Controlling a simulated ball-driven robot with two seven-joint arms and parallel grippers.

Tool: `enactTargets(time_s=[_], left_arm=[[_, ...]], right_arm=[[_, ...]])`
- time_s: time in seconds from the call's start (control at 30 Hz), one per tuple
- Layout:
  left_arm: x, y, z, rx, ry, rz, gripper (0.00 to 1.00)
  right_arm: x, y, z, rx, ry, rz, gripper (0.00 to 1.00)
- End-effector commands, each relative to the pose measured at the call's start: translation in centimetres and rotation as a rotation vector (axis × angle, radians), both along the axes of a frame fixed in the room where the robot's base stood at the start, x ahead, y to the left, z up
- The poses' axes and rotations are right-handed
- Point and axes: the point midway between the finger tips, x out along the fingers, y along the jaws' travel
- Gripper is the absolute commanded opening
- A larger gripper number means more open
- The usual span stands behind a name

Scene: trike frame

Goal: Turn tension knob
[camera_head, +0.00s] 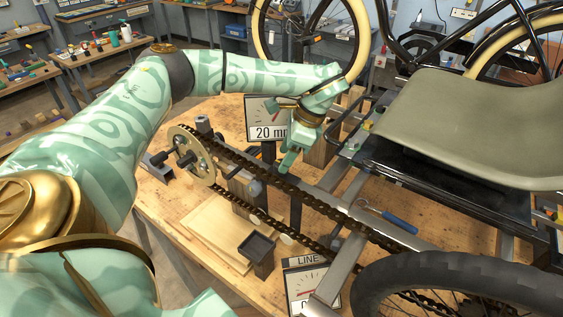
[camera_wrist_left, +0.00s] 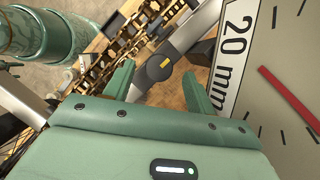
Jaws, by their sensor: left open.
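A dark round knob (camera_wrist_left: 159,67) with a yellow mark on its face sits on a grey metal bar in the left wrist view. My left gripper (camera_wrist_left: 157,74) is open, with its two fingers on either side of the knob in that picture. I cannot tell whether the fingertips touch it or how deep they reach. In the head view my left gripper (camera_head: 288,158) points down above the chain (camera_head: 300,195), beside the gauge marked 20 mm (camera_head: 262,115). I cannot make out the knob there. My right gripper is not in view.
The 20 mm gauge (camera_wrist_left: 285,75) is close on the right of the left gripper. A toothed chainring (camera_head: 190,155), a second gauge marked LINE (camera_head: 304,280), a blue-handled wrench (camera_head: 390,216) and a black tire (camera_head: 450,285) surround the work area. A grey seat (camera_head: 475,125) stands at right.

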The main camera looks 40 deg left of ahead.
Motion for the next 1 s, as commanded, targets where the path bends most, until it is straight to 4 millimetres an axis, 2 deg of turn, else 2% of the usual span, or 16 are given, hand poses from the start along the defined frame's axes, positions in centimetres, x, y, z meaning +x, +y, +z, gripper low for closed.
enactTargets(time_s=[0.1, 0.2, 0.57, 0.73, 1.0], left_arm=[[-0.5, 0.6, -1.9, 0.000, 0.002, -0.001, 0.56], [-0.8, 0.9, -2.8, 0.000, 0.001, 0.000, 0.56], [-0.9, 1.1, -3.3, 0.000, 0.000, 0.000, 0.56], [-0.9, 1.1, -3.3, 0.001, -0.001, 0.000, 0.11], [-0.9, 1.1, -3.2, 0.000, 0.000, -0.013, 0.11]], right_arm=[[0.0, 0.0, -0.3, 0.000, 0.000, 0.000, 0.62], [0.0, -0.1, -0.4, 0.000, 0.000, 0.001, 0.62], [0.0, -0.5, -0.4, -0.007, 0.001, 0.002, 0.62], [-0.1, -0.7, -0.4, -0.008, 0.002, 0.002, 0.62], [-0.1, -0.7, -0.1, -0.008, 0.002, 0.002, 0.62]])
